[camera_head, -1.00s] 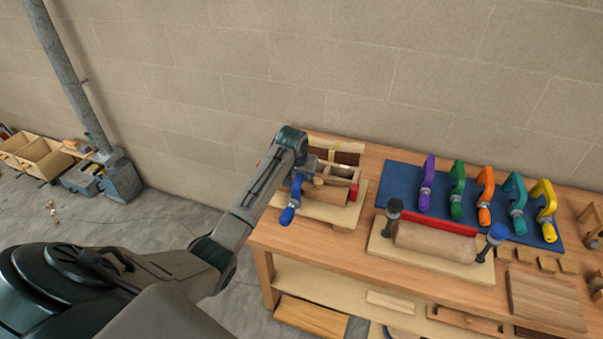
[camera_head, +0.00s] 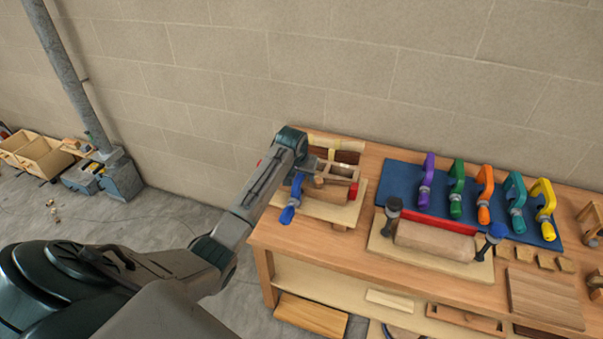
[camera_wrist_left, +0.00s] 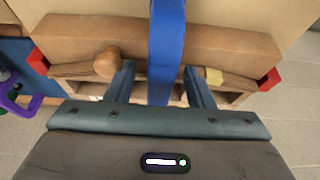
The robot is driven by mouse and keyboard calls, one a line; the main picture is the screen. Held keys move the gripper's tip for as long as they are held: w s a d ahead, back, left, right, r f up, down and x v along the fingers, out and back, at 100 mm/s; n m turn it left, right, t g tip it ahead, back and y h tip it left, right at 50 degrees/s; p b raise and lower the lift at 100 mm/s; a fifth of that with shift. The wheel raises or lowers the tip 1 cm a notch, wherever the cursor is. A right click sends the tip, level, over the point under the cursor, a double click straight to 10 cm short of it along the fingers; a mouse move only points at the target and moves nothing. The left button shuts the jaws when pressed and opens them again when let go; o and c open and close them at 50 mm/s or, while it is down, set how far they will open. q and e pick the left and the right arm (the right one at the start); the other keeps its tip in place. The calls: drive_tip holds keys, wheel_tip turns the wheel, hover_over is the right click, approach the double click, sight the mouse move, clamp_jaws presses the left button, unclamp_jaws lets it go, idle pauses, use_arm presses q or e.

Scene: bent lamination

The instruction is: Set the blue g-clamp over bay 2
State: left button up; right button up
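The blue g-clamp (camera_head: 291,203) is at the wooden form (camera_head: 345,194) on the left end of the bench. In the left wrist view its blue frame (camera_wrist_left: 166,45) runs across the form (camera_wrist_left: 225,42) between the red end pieces. My left gripper (camera_wrist_left: 159,70) has its fingers on either side of the blue frame, with a visible gap at the left finger. In the head view my left gripper (camera_head: 308,165) covers part of the clamp and form. Bay numbers cannot be read, and the clamp's contact with the form is hidden. My right gripper is out of view.
Purple (camera_head: 427,182), green (camera_head: 457,189), orange (camera_head: 485,194), teal (camera_head: 515,202) and yellow (camera_head: 544,209) clamps lie on a blue mat (camera_head: 399,180). A second form with a wooden roll (camera_head: 433,240) and dark posts stands in front. A wall rises behind the bench.

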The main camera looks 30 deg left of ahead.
use_arm(q)
drive_tip(key=shift+s+r+b, duration=0.15)
drive_tip(key=shift+r+b, duration=0.15)
drive_tip(key=shift+r, duration=0.2)
drive_tip(key=b+v, duration=0.3)
drive_tip(key=v, duration=0.6)
drive_tip(key=shift+s+r, duration=0.25)
drive_tip(key=shift+r, duration=0.1)
drive_tip(key=shift+p+v, duration=2.15)
drive_tip(key=shift+v, duration=0.8)
